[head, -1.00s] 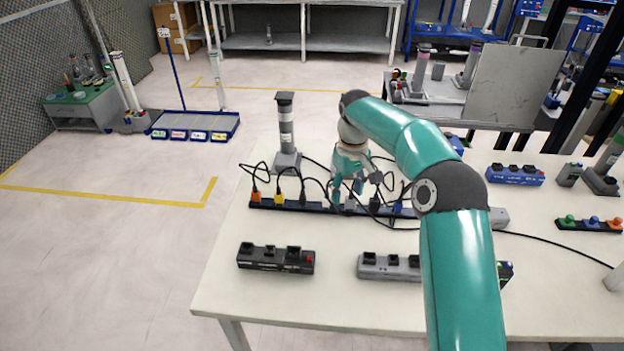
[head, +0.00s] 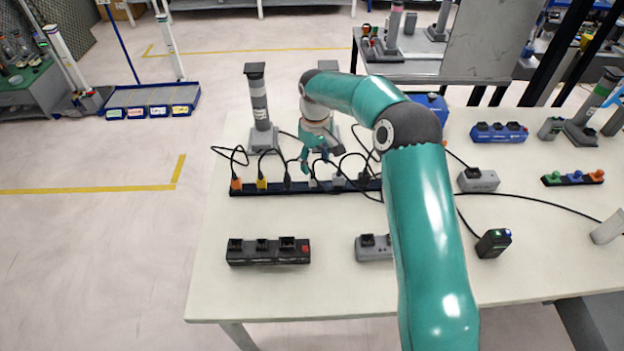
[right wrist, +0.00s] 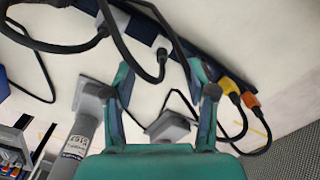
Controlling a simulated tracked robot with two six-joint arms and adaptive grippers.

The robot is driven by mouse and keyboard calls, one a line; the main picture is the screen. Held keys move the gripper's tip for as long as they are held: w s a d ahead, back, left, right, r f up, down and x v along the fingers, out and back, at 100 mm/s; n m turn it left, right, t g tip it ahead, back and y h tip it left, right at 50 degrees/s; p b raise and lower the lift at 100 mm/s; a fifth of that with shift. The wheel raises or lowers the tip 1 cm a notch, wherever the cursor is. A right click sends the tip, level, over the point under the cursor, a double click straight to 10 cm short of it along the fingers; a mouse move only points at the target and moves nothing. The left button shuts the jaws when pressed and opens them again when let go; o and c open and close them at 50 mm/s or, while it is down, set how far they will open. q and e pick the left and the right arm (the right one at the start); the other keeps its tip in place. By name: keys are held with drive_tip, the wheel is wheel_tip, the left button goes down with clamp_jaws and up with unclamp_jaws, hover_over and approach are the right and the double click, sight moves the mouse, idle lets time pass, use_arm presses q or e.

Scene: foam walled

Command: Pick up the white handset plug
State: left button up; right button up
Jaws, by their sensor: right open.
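A dark power strip (head: 300,187) lies across the table with a row of corded plugs in it. The light plug near its middle (head: 312,182) looks like the white one, though a cord and my fingers crowd it. My right gripper (head: 315,163) is open just above and behind the strip, near this plug, with nothing held. In the right wrist view its fingers (right wrist: 160,68) are spread, and a black corded plug end (right wrist: 162,58) shows between them. A pale plug (right wrist: 118,18) is beyond, at the top left. I cannot tell which is the handset plug. My left gripper is out of view.
Orange (head: 236,184) and yellow (head: 262,184) plugs sit at the strip's left end. Cords loop above the strip. A grey post (head: 259,108) stands behind it. A black block (head: 268,251) and a grey block (head: 373,247) lie in front; bare table is between them.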

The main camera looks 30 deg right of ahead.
sight(313, 172)
drive_tip(key=shift+s+f, duration=0.1)
drive_tip(key=shift+f, duration=0.7)
drive_tip(key=f, duration=0.1)
drive_tip(key=f+p, duration=0.1)
drive_tip(key=f, duration=0.1)
drive_tip(key=f+p, duration=0.1)
drive_tip(key=shift+w+a+f, duration=0.15)
drive_tip(key=shift+w+f, duration=0.05)
drive_tip(key=shift+w, duration=0.1)
drive_tip(key=shift+f, duration=0.5)
drive_tip(key=c, duration=1)
